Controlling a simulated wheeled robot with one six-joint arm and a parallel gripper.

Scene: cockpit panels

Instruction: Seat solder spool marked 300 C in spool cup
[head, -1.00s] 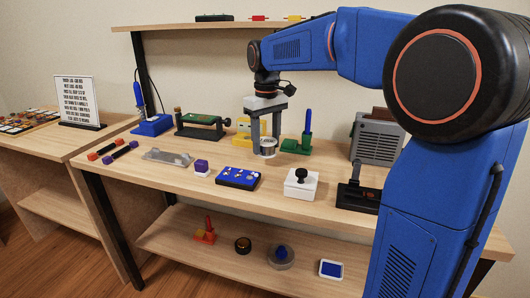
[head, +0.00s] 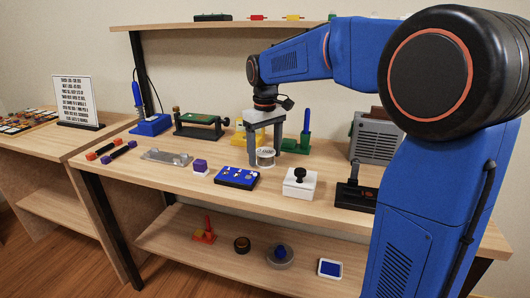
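A small pale, silvery spool (head: 265,158) is between the two grey fingers of my gripper (head: 265,150), over the middle of the workbench. The fingers point down and are closed on its sides. Its marking is too small to read. I cannot tell whether its underside touches the bench top. I cannot pick out a spool cup for certain; a yellow object (head: 239,138) behind the gripper is partly hidden.
On the bench (head: 225,203), a blue panel (head: 236,178) and a white block with a black knob (head: 300,184) stand in front of the gripper. A green holder (head: 295,146) is close at its right. A grey box (head: 376,139) is farther right.

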